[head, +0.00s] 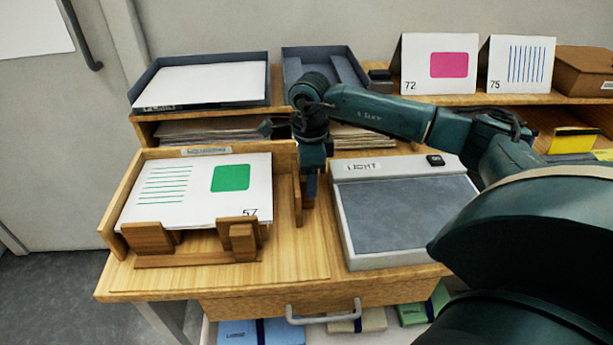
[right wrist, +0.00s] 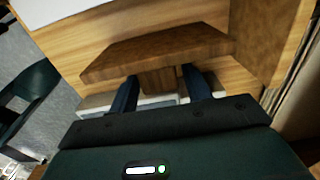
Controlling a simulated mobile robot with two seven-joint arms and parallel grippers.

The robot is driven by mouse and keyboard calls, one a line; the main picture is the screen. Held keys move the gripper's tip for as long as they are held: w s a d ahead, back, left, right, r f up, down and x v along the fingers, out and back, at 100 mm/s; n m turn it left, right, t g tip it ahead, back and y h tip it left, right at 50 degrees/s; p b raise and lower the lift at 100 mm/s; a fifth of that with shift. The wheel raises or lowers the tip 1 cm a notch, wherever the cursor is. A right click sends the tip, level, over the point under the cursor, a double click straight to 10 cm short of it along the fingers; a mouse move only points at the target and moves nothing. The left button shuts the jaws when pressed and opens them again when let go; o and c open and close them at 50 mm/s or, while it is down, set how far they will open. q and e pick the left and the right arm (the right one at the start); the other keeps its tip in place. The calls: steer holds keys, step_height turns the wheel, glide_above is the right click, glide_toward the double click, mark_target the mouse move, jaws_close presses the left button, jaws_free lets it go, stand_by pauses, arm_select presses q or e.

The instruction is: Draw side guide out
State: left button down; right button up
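The side guide is a wooden upright at the right edge of the paper tray. In the right wrist view the side guide (right wrist: 160,50) shows as a brown bar with a short stub. In the head view my right gripper (head: 310,190) points down beside the guide, which it partly hides. In the right wrist view the two fingers of the right gripper (right wrist: 162,88) stand apart on either side of the stub, with narrow gaps. Firm contact is not visible. The wooden tray (head: 112,232) holds a stack of printed sheets (head: 200,190). My left gripper is not in view.
A grey light pad (head: 405,215) lies right of the gripper. A shelf behind bears a dark paper tray (head: 140,92) and standing cards (head: 440,65). A drawer handle (head: 323,315) is at the table's front. A narrow wooden strip lies clear between tray and pad.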

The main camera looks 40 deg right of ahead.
steer(key=shift+o, duration=0.9)
steer(key=shift+a, duration=0.1)
steer(key=shift+r, duration=0.25)
step_height(320, 180, up, 13)
steer(key=shift+f+p, duration=0.15)
steer(key=shift+p, duration=0.15)
